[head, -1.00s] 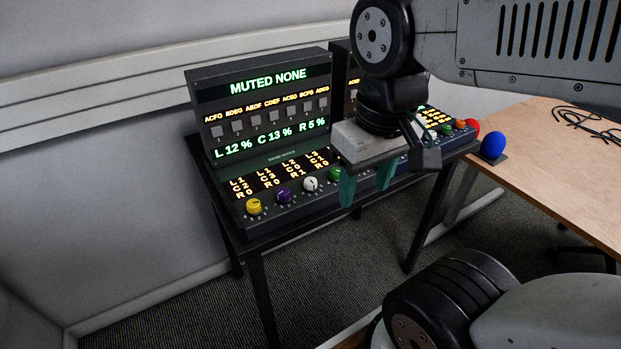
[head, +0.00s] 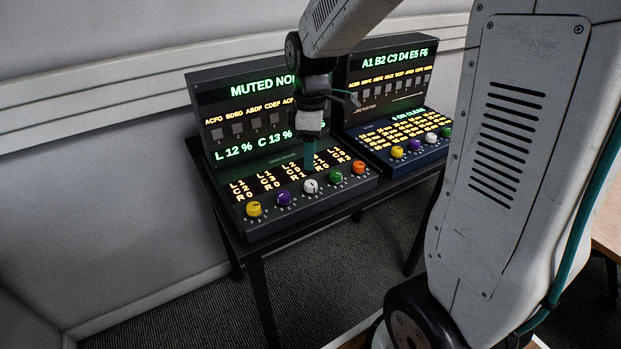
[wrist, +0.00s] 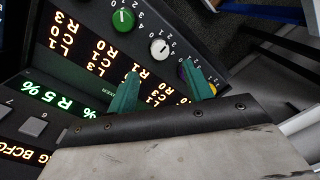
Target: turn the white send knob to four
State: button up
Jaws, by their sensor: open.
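The white send knob (head: 311,186) sits in the knob row on the front of the left console, between a purple knob (head: 284,197) and a green knob (head: 336,176). In the wrist view the white knob (wrist: 160,48) lies beyond the gap between my fingertips, with a dark pointer mark and small scale digits around it. I cannot tell surely which digit it points at. My gripper (head: 309,160) is open and empty, its teal fingers pointing down above the console's lit panel, just behind the white knob. The wrist view shows both fingers of my gripper (wrist: 160,78) apart, not touching the knob.
A yellow knob (head: 254,209) and an orange knob (head: 358,167) end the same row. The left console's upright display (head: 231,111) stands close behind my gripper. A second console (head: 408,136) with several knobs adjoins on the right. Space in front of the knobs is clear.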

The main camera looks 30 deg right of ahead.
aim_at(311, 183)
jog(key=shift+f, duration=0.55)
jog(key=f, duration=0.6)
jog(key=shift+s+a+f, duration=0.1)
jog(key=shift+s+f, duration=0.1)
jog(key=shift+f, duration=0.15)
jog(key=c, duration=1)
